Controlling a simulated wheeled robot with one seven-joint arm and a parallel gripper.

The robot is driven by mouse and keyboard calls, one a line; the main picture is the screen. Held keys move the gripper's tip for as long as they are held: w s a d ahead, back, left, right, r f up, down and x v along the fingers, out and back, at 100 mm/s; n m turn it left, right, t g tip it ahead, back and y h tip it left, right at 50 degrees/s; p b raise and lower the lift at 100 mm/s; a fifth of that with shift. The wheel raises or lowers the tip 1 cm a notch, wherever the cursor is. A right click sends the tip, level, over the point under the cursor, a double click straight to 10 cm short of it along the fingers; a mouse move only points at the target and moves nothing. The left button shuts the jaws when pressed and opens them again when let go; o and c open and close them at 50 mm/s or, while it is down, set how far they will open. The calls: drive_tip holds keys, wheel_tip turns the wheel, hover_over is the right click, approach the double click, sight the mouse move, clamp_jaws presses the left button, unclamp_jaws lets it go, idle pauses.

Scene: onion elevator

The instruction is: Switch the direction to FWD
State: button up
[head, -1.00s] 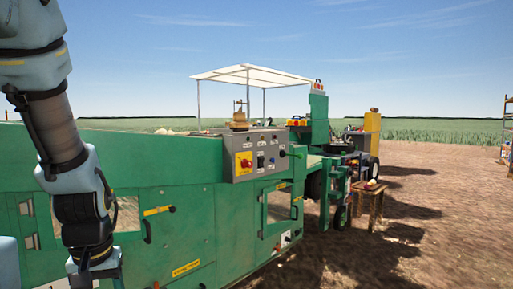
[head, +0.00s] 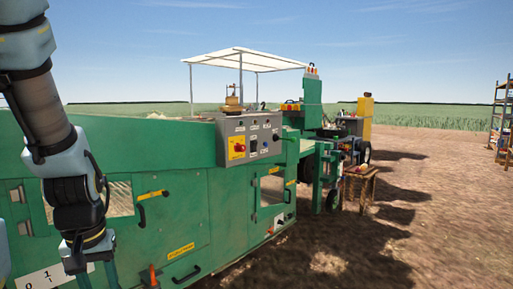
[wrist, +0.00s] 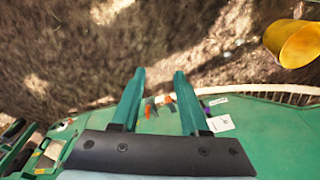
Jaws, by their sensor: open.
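A grey control box (head: 249,137) is mounted on the upper side of the green machine (head: 172,243) in the head view. It carries a red rotary knob on a yellow plate (head: 237,148) and several small switches (head: 265,138) to its right. Their labels are too small to read, so I cannot tell which one sets direction or how it stands. My gripper is at the lower left of the head view, left of and below the box, well apart from it. In the wrist view my gripper (wrist: 155,82) has its two green fingers spread and empty, above the ground.
A yellow cylinder (wrist: 295,43) shows at the upper right of the wrist view. In the head view, a small wooden stool (head: 357,187) stands right of the machine and a shelf rack (head: 503,118) stands at the far right. Bare soil lies open in front.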

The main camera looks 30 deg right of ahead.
wheel_tip(320, 180, up, 8)
drive_tip(key=p, duration=0.7)
drive_tip(key=shift+f, duration=0.25)
drive_tip(key=c, duration=0.6)
wheel_tip(320, 180, up, 11)
drive_tip(key=p, duration=1)
drive_tip(key=shift+f+p, duration=0.15)
drive_tip(key=shift+p, duration=0.25)
clamp_jaws()
drive_tip(key=shift+f, duration=0.15)
drive_tip(key=shift+d, duration=0.1)
